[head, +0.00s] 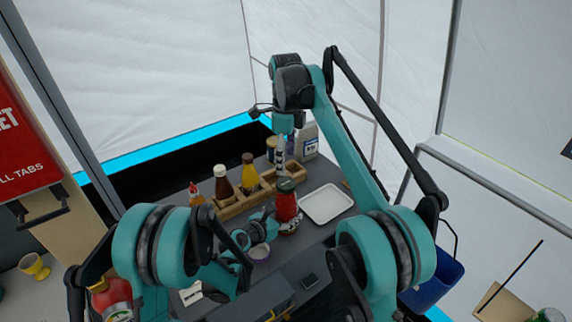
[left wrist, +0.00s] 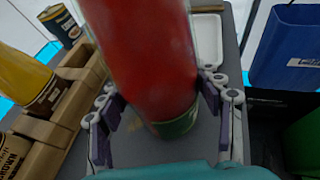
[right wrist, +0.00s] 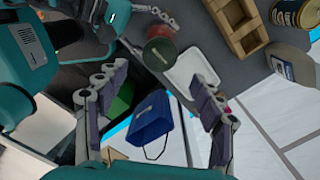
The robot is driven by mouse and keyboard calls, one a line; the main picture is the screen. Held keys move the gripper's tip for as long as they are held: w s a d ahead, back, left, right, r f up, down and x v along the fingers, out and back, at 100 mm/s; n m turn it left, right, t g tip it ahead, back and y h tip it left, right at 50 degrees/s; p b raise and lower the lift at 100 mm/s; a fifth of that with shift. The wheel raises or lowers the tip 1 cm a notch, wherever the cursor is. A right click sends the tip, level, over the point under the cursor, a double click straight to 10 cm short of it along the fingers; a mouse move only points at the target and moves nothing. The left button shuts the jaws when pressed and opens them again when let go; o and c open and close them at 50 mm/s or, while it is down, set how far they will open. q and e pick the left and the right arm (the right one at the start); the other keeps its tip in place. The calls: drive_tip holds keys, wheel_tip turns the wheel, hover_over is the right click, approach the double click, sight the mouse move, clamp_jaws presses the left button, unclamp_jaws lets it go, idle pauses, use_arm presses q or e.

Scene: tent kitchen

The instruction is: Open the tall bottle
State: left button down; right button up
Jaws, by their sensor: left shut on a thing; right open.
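The tall bottle (head: 287,208) is red with a dark green cap and stands on the dark grey counter. In the left wrist view its red body (left wrist: 150,60) fills the middle, with a green band at its lower end. My left gripper (left wrist: 160,88) is shut on the bottle, one finger on each side. In the right wrist view the round cap (right wrist: 160,53) shows from above, beyond the fingertips. My right gripper (head: 283,152) is open and empty, pointing down above and behind the bottle in the head view. Its spread fingers (right wrist: 153,84) also show in the right wrist view.
A white tray (head: 327,204) lies just right of the bottle. A wooden rack (head: 231,211) with sauce bottles stands behind to the left, with a can and a pale container (head: 308,141) further back. A blue bin (head: 437,281) hangs off the right side.

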sight(286, 182)
drive_tip(key=shift+m, duration=1.2)
drive_tip(key=shift+f, duration=0.2)
drive_tip(key=shift+m, duration=0.3)
wheel_tip(286, 182, down, 8)
drive_tip(key=shift+r, duration=0.2)
drive_tip(key=shift+c, duration=0.3)
drive_tip(key=c, duration=1.2)
drive_tip(key=shift+o, duration=0.2)
